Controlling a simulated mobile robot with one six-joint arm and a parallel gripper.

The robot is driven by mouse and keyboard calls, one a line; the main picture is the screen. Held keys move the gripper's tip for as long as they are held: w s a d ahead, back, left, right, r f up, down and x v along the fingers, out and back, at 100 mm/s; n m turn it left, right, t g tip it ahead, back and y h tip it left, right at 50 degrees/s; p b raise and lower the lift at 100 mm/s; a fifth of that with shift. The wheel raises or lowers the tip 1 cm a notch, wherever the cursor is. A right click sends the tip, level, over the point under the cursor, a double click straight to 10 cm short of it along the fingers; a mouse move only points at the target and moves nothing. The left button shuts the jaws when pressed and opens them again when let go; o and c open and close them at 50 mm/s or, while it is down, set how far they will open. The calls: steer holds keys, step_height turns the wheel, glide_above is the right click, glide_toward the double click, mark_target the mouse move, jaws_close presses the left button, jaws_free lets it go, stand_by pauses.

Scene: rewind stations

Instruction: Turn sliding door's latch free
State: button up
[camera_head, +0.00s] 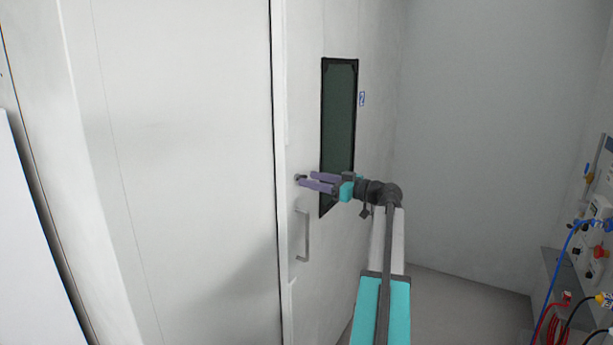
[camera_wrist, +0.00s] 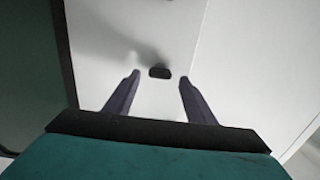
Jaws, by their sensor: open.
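The latch shows as a small dark knob (camera_head: 300,177) on the white sliding door (camera_head: 305,275), above a grey pull handle (camera_head: 302,236). My gripper (camera_head: 305,181) has purple fingers and points left at the latch, with its fingertips close to it. In the wrist view the latch (camera_wrist: 160,72) is a dark, rounded piece ahead of the gap between my two open fingers (camera_wrist: 159,80). The fingers stand on either side of it with a gap to each. I see no contact, and the exact depth is hard to tell.
A narrow dark window (camera_head: 340,110) is set in the door beside my gripper. A white wall panel (camera_head: 180,170) fills the left. A bench panel with red, blue and black cables (camera_head: 575,270) stands at the far right. Floor (camera_head: 450,305) is clear between.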

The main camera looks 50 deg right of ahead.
steer(key=shift+p+x, duration=0.3)
steer(key=shift+x, duration=0.9)
